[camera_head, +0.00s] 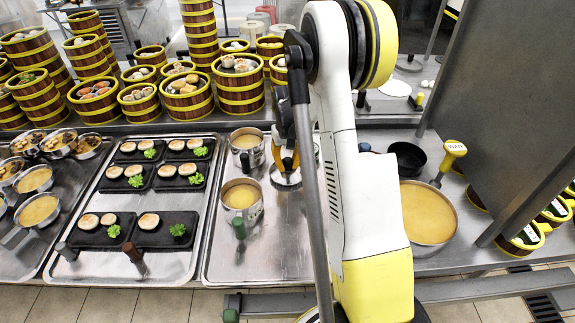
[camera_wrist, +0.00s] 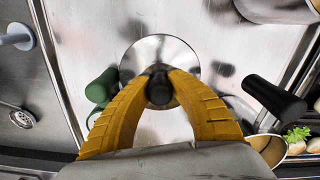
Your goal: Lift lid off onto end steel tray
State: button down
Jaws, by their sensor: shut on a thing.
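A round shiny steel lid (camera_wrist: 160,52) with a black knob (camera_wrist: 159,88) is in the middle of the wrist view. The yellow fingers of my gripper (camera_wrist: 159,86) are closed around the knob from both sides. In the head view my gripper (camera_head: 285,160) points down over the right part of the end steel tray (camera_head: 262,262), with the lid (camera_head: 287,181) under it. I cannot tell whether the lid touches the tray or hangs just above it. Two open soup pots (camera_head: 246,141) (camera_head: 241,196) stand to its left on the same tray. My arm hides part of the tray's right side.
A tray (camera_head: 165,262) of black plates with buns and greens lies to the left. Steamer towers (camera_head: 239,90) line the back. A large soup pot (camera_head: 428,213) and a grey panel (camera_head: 505,90) are at the right.

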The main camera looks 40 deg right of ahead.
jog(key=shift+f+b, duration=0.35)
jog(key=shift+f, duration=0.15)
jog(key=c, duration=1.2)
grip_release()
notch_tip(320, 180, up, 12)
jog(key=shift+r, duration=0.1)
